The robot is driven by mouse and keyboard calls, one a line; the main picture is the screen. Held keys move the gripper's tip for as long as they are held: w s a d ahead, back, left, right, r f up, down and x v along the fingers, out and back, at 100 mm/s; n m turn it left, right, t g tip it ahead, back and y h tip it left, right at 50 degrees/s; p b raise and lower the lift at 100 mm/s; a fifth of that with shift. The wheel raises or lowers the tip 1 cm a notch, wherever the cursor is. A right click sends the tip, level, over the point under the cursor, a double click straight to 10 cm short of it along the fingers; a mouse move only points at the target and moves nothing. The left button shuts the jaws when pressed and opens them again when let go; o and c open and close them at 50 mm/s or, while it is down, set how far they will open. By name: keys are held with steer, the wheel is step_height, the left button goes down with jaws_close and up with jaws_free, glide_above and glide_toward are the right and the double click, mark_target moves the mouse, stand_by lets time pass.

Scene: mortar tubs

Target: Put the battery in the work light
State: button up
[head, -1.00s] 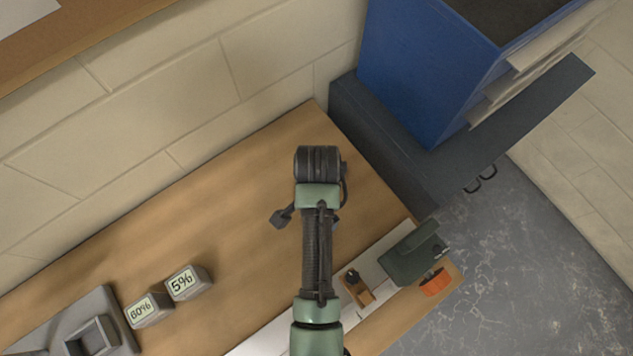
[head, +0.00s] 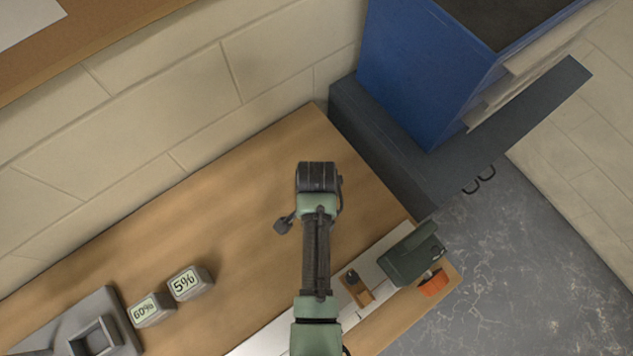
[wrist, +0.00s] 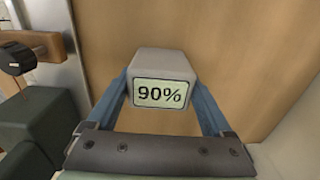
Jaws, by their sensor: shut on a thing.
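My gripper (wrist: 162,82) has its two blue fingers shut on a grey battery (wrist: 163,63) labelled 90%, seen in the wrist view. In the head view my arm hides the gripper and this battery. A dark green housing (head: 412,256), which looks like the work light, stands at the right end of the bench. A dark green body (wrist: 42,128), probably the same thing, shows at the lower left of the wrist view, apart from the held battery. Two other batteries stand on the bench at left, labelled 60% (head: 148,311) and 5% (head: 187,283).
A grey unit with a square recess (head: 74,338) sits at the lower left of the bench (head: 245,240). A small wooden block with a dark knob (head: 357,288) and an orange item (head: 433,283) are near the green housing. A blue cabinet (head: 415,65) stands beyond the bench.

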jaws_close()
steer(key=shift+r, duration=0.2)
step_height(320, 180, up, 10)
steer(key=shift+f+b, duration=0.15)
steer(key=shift+b, duration=0.5)
